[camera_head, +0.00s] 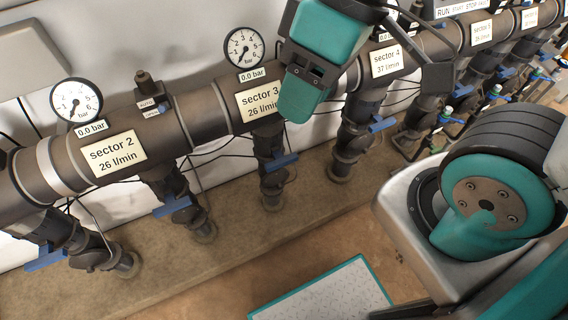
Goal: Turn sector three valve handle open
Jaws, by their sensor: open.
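The sector 3 label (260,100) reads "26 l/min" on the thick dark pipe. The blue valve handle (281,161) sits on the branch pipe just below this label and lies roughly crosswise to that branch. My gripper (375,88) is at the upper middle, in front of the main pipe near sector 4. It is open, above and to the right of the handle and apart from it. Its teal and dark parts cover part of the pipe beside the sector 3 label, and its fingers show only partly. The handle is unobstructed.
The sector 2 valve handle (172,206) and the sector 4 valve handle (382,124) are similar blue levers on neighbouring branches. A pressure gauge (244,48) reads about zero beside a "0.0 bar" tag. Thin black cables run behind the branches. A pale speckled panel (325,291) lies below, on the floor.

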